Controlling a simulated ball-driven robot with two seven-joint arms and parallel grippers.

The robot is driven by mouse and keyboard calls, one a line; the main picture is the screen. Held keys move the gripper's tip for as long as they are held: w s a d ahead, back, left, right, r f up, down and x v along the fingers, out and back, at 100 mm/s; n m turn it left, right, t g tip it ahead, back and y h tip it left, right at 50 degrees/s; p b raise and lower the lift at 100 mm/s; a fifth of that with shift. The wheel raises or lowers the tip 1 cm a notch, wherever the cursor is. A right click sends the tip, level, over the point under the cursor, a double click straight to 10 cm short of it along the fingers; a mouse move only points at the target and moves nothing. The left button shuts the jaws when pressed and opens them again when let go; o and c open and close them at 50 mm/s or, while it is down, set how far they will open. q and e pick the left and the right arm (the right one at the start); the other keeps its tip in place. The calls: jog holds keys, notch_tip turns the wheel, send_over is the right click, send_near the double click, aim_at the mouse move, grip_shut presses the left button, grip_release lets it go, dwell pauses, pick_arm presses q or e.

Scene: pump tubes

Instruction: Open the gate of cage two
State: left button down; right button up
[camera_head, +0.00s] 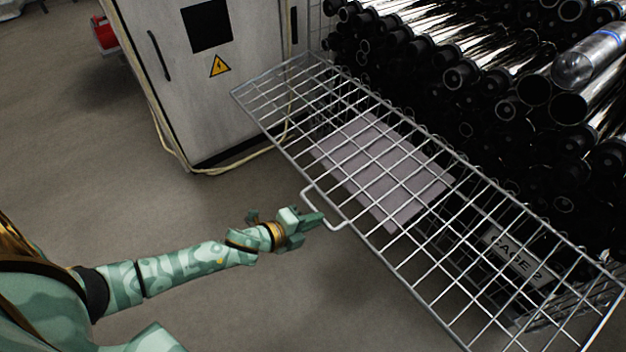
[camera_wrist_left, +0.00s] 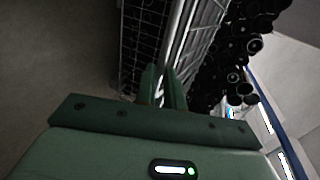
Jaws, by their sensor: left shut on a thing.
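The gate of cage two (camera_head: 350,165) is a wire-mesh panel that stands out from the cage, swung down toward me and roughly level. A label reading "CAGE 2" (camera_head: 518,258) shows through the mesh at the right. The gate's wire handle (camera_head: 326,212) sticks out from its near edge. My left gripper (camera_head: 318,219) is shut on the handle. In the left wrist view my left gripper (camera_wrist_left: 163,85) has its two fingers close together beside the wire mesh; the handle itself is hard to make out there. My right gripper is not in view.
Dark tubes (camera_head: 440,60) are stacked in the cage behind the gate. A clear tube (camera_head: 592,58) lies on top at the right. A grey cabinet (camera_head: 190,90) with a warning sign stands at the left. Bare floor (camera_head: 70,150) is free at the left.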

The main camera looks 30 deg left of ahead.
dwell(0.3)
pick_arm(q)
jog(key=c, duration=1.5)
grip_release()
jog(key=shift+s, duration=0.1)
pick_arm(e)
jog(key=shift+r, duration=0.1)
